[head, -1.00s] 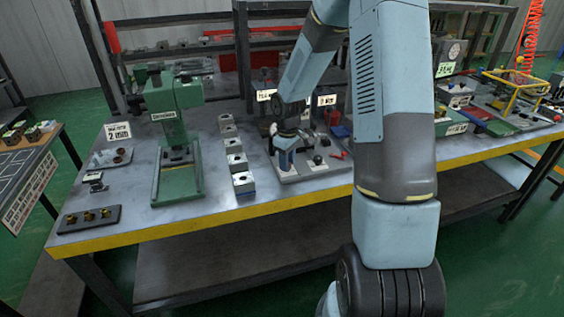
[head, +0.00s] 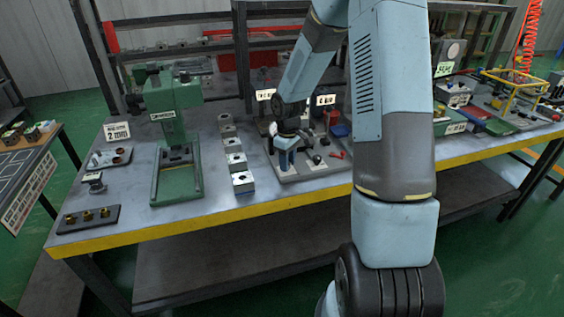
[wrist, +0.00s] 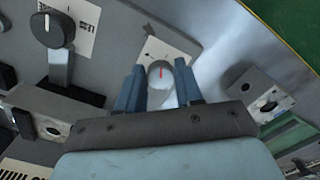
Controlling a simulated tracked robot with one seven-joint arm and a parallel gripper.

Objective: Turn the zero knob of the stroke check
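A pale round knob or dial (wrist: 161,75) with a short red mark sits on a white-faced plate in the wrist view. My gripper (wrist: 159,84) has its two blue fingers apart, one on either side of this dial. I cannot tell whether either finger touches it. In the head view my gripper (head: 286,158) points down over a grey fixture plate (head: 318,166) at the middle of the bench. The dial is hidden there behind my arm. A black knob (wrist: 47,29) with a white pointer line stands on a white label at the upper left of the wrist view.
A row of metal blocks (head: 238,161) and a green press (head: 177,180) stand left of my gripper. A block with a hole (wrist: 265,102) is right of my fingers in the wrist view. A red-handled item (head: 337,155) lies to the right. The bench's yellow front edge (head: 200,221) is clear.

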